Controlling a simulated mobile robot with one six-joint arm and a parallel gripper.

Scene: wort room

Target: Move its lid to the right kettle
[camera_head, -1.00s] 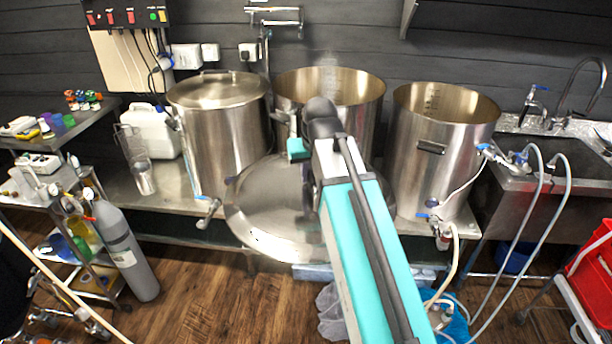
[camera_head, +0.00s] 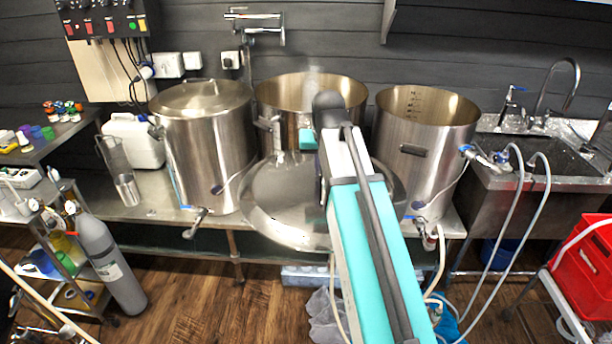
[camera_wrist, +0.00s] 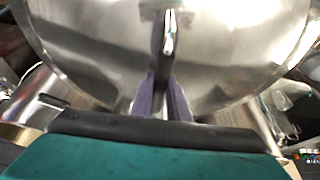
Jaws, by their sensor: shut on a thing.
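My gripper (camera_wrist: 162,102) is shut on the handle of a round steel lid (camera_head: 275,190), whose shiny top fills much of the wrist view (camera_wrist: 90,45). The lid hangs in front of the middle kettle (camera_head: 270,97) and covers its lower part in the head view. My arm hides the lid's middle and the grip there. The right kettle (camera_head: 440,145) stands open at the right end of the bench, with its empty inside showing. The lid's right edge overlaps the right kettle's lower left side in the picture; I cannot tell the gap between them.
The left kettle (camera_head: 210,145) wears its own lid. A gas cylinder (camera_head: 108,262) stands at left, and a red crate (camera_head: 585,265) at right. The space above the right kettle is clear.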

